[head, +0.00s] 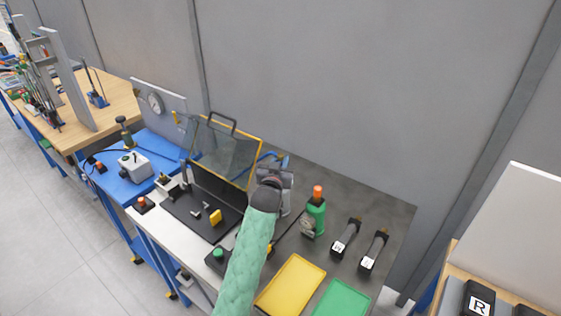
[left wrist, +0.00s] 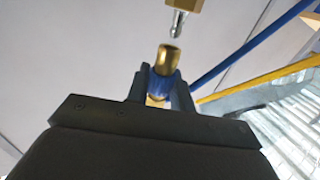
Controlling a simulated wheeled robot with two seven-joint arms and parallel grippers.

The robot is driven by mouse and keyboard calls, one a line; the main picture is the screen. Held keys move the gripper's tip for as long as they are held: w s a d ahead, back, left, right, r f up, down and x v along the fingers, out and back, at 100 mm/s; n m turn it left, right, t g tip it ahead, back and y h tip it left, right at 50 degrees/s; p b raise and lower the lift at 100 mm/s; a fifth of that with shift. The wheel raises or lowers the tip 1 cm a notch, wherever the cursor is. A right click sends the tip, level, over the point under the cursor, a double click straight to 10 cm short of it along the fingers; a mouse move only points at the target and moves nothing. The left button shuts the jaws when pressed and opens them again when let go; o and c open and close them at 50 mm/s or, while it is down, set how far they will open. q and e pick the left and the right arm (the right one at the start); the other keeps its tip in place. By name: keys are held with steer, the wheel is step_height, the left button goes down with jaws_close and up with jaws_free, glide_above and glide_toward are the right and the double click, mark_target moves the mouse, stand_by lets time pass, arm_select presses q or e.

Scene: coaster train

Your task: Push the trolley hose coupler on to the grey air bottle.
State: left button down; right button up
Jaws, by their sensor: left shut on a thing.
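My left gripper (head: 284,168) is at the back of the bench, at the end of my green-sleeved arm. In the left wrist view it (left wrist: 160,90) is shut on the hose coupler (left wrist: 166,62), which has a blue sleeve and an open brass end. A brass fitting with a steel nipple (left wrist: 180,22) is just beyond the coupler's mouth, roughly in line with it. A small gap shows between them. My right gripper is in neither view.
A green bottle (head: 316,212) with an orange top and a gauge stands just right of my wrist. A clear guard with a yellow frame (head: 228,150) stands open at left. Yellow (head: 291,284) and green (head: 341,300) trays and two dark handheld tools (head: 346,236) lie on the right.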

arm_select(q)
steer(key=shift+f+b, duration=0.5)
steer(key=shift+f, duration=0.5)
stand_by(0.4)
steer(key=shift+a+f+b, duration=0.15)
steer(key=shift+f+b, duration=0.35)
steer(key=shift+f, duration=0.3)
steer(key=shift+s+a+f, duration=0.1)
steer(key=shift+f, duration=0.1)
stand_by(0.4)
steer(key=shift+r, duration=0.1)
steer(key=shift+r+p, duration=1.1)
steer(key=shift+r, duration=0.5)
steer(key=shift+d, duration=0.2)
steer(key=shift+d+y, duration=0.1)
steer(key=shift+y, duration=0.2)
